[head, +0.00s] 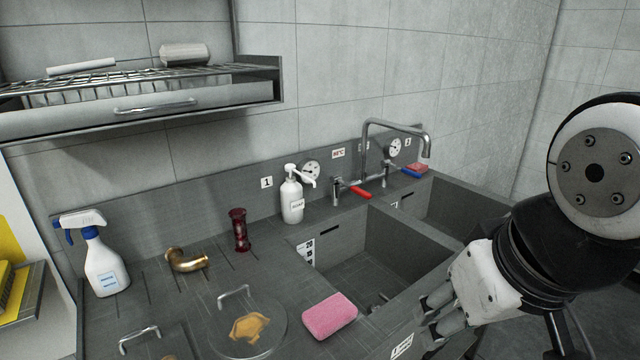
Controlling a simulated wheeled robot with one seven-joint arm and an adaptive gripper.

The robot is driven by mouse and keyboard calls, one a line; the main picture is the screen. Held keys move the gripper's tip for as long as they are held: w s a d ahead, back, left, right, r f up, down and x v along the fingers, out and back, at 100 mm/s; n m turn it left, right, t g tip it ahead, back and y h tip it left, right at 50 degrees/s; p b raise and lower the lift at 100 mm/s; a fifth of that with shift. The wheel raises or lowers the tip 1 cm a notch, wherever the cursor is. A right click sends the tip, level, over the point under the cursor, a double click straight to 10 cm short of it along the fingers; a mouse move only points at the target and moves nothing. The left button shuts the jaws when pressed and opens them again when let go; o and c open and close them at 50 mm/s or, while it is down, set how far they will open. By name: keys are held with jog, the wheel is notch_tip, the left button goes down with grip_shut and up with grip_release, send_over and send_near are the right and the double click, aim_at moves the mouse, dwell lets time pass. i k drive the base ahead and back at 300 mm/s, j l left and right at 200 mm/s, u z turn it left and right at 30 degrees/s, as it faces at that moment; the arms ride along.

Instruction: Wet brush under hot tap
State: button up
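The tap (395,123) is a tall chrome spout that rises behind the divider between two grey sinks and bends to the right. A red lever (361,192) sits at its left valve, and a blue lever (411,174) is at its right. A "60°C"-like label, too small to read surely, is on the wall panel. My gripper (436,310) is over the front edge of the near sink, at lower right, right of the pink sponge. Its fingertips are small and partly unclear, so its opening and any held thing cannot be told.
The near sink (378,238) looks empty apart from its drain area. A pink sponge (330,316) lies at its front left.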

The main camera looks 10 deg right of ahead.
aim_at(337, 179)
jog(key=i+l+z, duration=0.1)
jog(key=i, duration=0.3)
jog(key=u, duration=1.35)
jog(key=l, duration=0.4)
jog(key=k+l, duration=0.15)
jog(key=l, duration=0.25)
jog(key=l+u, duration=0.1)
jog(key=l, duration=0.3)
jog(key=k+l, duration=0.15)
jog(key=l, duration=0.25)
